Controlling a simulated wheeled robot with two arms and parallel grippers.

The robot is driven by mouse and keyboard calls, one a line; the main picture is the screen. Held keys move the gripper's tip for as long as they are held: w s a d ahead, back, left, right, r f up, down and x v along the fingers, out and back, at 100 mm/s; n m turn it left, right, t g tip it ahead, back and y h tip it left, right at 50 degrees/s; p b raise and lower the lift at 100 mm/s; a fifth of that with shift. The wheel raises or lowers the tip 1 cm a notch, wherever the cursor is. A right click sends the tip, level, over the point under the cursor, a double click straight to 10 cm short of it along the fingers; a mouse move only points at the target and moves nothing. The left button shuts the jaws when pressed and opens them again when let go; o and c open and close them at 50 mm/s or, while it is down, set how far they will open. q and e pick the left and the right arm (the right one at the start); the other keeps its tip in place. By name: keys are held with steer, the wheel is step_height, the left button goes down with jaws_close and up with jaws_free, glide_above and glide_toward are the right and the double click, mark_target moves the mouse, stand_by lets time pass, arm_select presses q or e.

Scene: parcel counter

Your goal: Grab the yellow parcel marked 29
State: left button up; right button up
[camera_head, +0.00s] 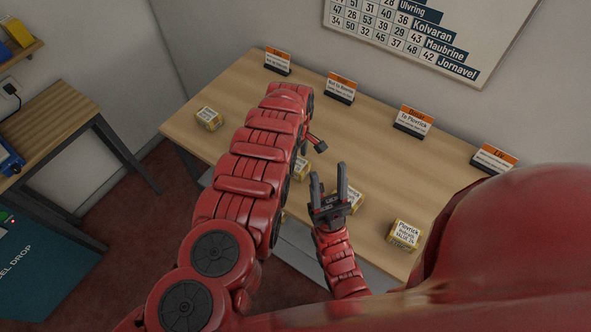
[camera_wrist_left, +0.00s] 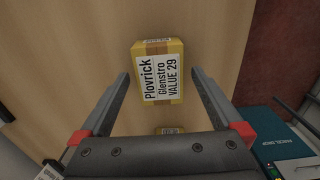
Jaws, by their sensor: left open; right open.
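In the left wrist view a yellow parcel (camera_wrist_left: 175,90) with a white label reading Plovrick, Glenstro, VALUE 29 lies on the wooden counter. My left gripper (camera_wrist_left: 160,76) is open, with its fingers on either side of the parcel in the picture; I see no contact. In the head view only part of the left gripper (camera_head: 315,143) shows past my left arm. A yellow parcel (camera_head: 303,167) just below it is partly hidden, its label unreadable. My right gripper (camera_head: 328,175) is open and empty, in front of another yellow parcel (camera_head: 354,199).
Other yellow parcels stand on the counter (camera_head: 236,85) at the left (camera_head: 208,118) and right front (camera_head: 404,234). Several orange-topped signs, such as one marked Plovrick (camera_head: 414,121), line its back edge. A teal parcel drop box (camera_head: 45,265) stands at lower left.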

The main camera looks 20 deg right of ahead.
arm_select(q)
step_height(320, 180, down, 2)
steer(key=shift+w+f+b, duration=0.15)
steer(key=shift+f+b, duration=0.05)
steer(key=shift+b, duration=0.1)
steer(key=shift+r, duration=0.2)
steer(key=shift+c, duration=1.3)
steer(key=c, duration=1.2)
